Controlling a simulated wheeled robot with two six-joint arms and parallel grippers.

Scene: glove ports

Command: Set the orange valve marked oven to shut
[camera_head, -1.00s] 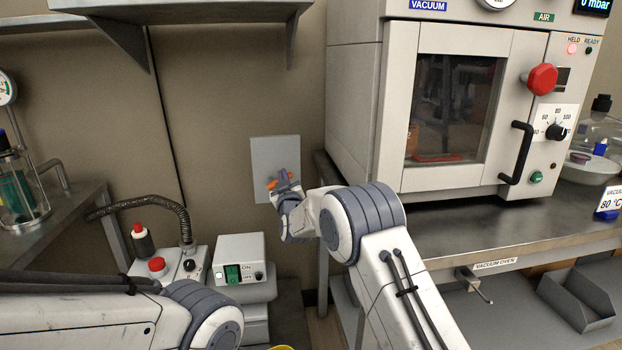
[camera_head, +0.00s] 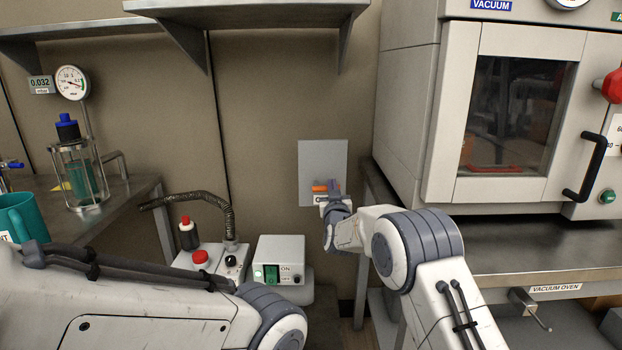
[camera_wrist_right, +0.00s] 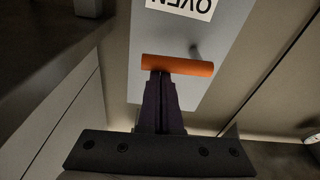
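The orange valve handle (camera_head: 320,188) is on a grey wall panel (camera_head: 323,158) left of the oven. It lies level, crosswise on the panel. In the right wrist view the orange handle (camera_wrist_right: 185,65) is a bar roughly parallel to the upside-down OVEN label (camera_wrist_right: 185,5). My right gripper (camera_head: 337,190) is at the handle's right end in the head view. In the right wrist view its dark fingers (camera_wrist_right: 160,76) are together, their tips at the bar's lower edge near one end. I cannot tell whether they touch it. My left forearm shows; its gripper does not.
The vacuum oven (camera_head: 407,110) stands on a steel bench to the right. Below left of the panel are a white switch box (camera_head: 279,258) and a pump unit with a hose (camera_head: 222,205). A shelf (camera_head: 255,12) juts out above. The wall around the panel is bare.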

